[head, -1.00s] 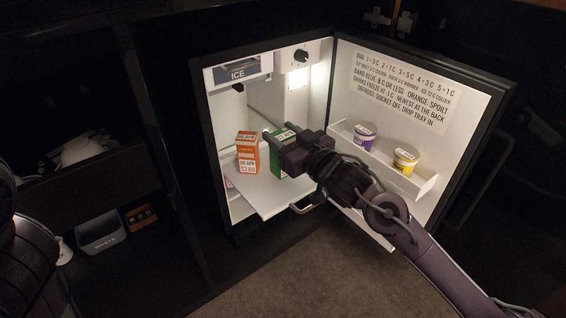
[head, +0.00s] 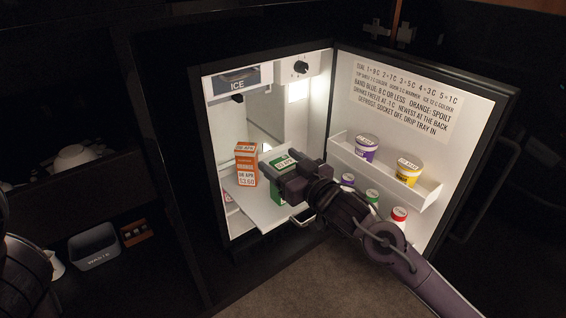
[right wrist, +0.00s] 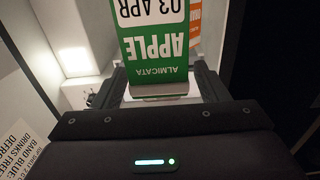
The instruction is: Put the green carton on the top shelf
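The green carton (head: 280,188) stands on a white shelf (head: 262,213) in the lower part of the open minibar, right of an orange carton (head: 246,165). My right gripper (head: 281,168) reaches in from the right, with one finger on each side of the green carton's upper part. In the right wrist view the green carton (right wrist: 152,45), labelled apple and 03 APR, shows upside down between the two fingers (right wrist: 160,88). The fingers look spread, with a small gap at the right one. The arm hides part of the carton's lower right side. My left gripper is out of view.
An ICE box (head: 237,82) and a dial (head: 301,67) are at the top. A waste bin (head: 94,247) stands left.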

